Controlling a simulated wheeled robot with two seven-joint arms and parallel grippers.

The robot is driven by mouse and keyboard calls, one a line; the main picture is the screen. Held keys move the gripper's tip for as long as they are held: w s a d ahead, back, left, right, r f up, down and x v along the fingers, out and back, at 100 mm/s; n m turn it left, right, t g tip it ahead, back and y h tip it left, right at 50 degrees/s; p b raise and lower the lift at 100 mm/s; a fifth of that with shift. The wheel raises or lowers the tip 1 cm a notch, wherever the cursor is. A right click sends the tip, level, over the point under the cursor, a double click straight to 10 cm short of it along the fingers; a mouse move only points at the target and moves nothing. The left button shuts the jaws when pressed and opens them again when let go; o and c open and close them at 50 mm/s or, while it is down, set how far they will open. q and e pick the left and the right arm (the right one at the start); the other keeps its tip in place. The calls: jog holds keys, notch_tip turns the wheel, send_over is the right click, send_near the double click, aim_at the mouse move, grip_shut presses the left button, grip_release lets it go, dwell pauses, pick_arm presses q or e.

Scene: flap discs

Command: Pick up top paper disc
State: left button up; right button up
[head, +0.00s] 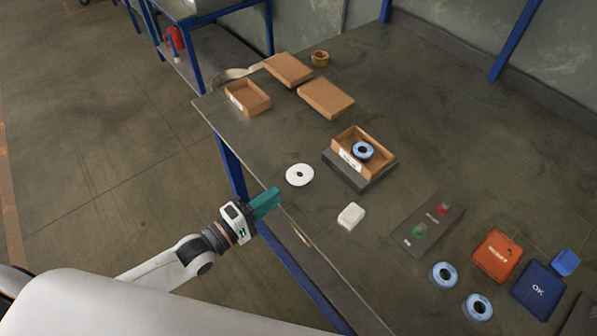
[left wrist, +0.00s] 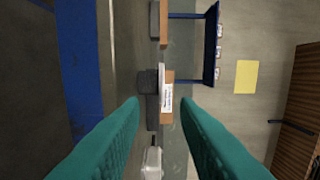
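A white paper disc (head: 299,175) with a centre hole lies flat on the table near its left edge. I cannot tell whether it is one disc or a stack. My left gripper (head: 268,202) is at the table's front-left edge, below and left of the disc and apart from it. In the left wrist view its two teal fingers (left wrist: 160,104) are spread wide with nothing between them. My right gripper is not in view.
An open cardboard box (head: 340,139) holding a blue disc (head: 362,150) stands on a dark base. A white block (head: 351,215), a panel with red and green buttons (head: 427,220), blue discs (head: 444,274), a red bin (head: 496,255) and a blue OK bin (head: 538,290) are to the right.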

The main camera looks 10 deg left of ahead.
aim_at(284, 197)
pick_arm(q)
jog(key=p+x, duration=0.1)
jog(key=x, duration=0.3)
jog(key=shift+w+d+r, duration=0.1)
jog(key=shift+d+r, duration=0.05)
jog(key=shift+d, duration=0.05)
grip_shut()
